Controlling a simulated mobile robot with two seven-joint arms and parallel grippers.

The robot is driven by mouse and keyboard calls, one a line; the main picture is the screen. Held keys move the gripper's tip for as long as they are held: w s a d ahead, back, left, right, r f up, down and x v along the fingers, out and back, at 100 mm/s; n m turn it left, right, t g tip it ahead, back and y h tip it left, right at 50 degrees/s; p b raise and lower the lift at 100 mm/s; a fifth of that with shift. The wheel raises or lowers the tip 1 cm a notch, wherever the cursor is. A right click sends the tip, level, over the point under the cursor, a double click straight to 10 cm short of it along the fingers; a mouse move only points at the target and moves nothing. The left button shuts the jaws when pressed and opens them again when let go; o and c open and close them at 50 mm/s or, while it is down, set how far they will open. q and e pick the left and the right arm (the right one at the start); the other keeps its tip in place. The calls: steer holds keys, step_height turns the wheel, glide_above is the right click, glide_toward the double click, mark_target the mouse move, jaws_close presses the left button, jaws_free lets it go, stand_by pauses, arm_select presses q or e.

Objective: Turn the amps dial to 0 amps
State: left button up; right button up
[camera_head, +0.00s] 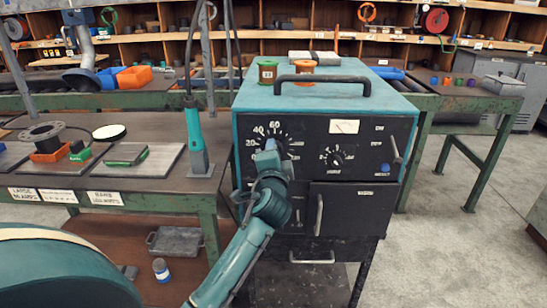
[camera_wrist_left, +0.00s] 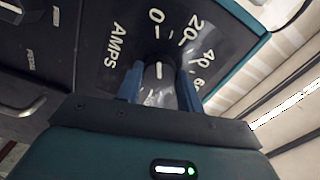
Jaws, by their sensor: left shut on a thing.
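The amps dial scale (camera_head: 262,132) is on the upper left of the black front panel of the teal welding machine (camera_head: 320,110). In the head view my left gripper (camera_head: 270,148) is at the dial and hides its knob. In the left wrist view the blue fingers of my left gripper (camera_wrist_left: 160,85) are closed on both sides of the dark amps knob (camera_wrist_left: 158,72). The white line on the knob points up the picture, at or very near the 0 mark (camera_wrist_left: 156,17). The 20, 40 and 60 marks curve away to the right. My right gripper is in neither view.
A smaller dial (camera_head: 337,158), a lever (camera_head: 395,150) and a blue button (camera_head: 385,168) are on the panel's right. A bar handle (camera_head: 320,79) and two spools stand on top. A workbench (camera_head: 150,190) with a torch (camera_head: 194,130) is to the left.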

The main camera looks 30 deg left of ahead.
arm_select(q)
steer(key=shift+n, duration=0.3)
steer(key=o, duration=1)
steer(key=b+v, duration=0.1)
steer(key=v, duration=1.2)
steer(key=shift+s, duration=0.1)
